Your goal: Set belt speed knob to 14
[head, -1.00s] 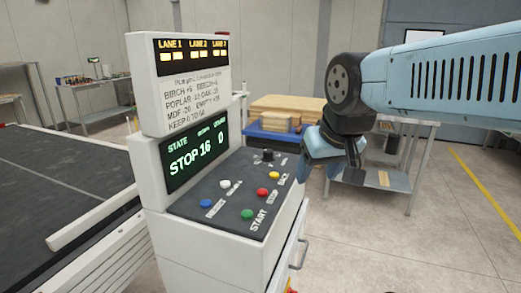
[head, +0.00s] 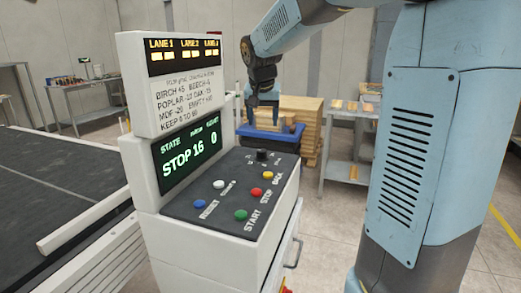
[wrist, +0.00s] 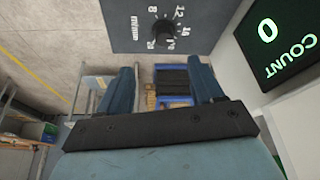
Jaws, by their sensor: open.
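The black belt speed knob (head: 263,156) sits at the back right of the sloped dark control panel (head: 222,200). In the wrist view the knob (wrist: 161,28) is at the top, ringed by white numbers and a "m/min" label; I cannot read its pointer surely. The green display (head: 188,157) reads STOP, 16 and 0. My gripper (head: 263,118) hangs above and apart from the knob in the head view. In the wrist view its two fingers are spread, with nothing between them (wrist: 164,85).
Blue, white, red, yellow and green buttons (head: 241,214) sit in front of the knob. The upright display housing (head: 165,122) stands left of it. A blue bin (head: 270,140) and stacked boards (head: 305,118) are behind. The dark conveyor (head: 60,185) is at left.

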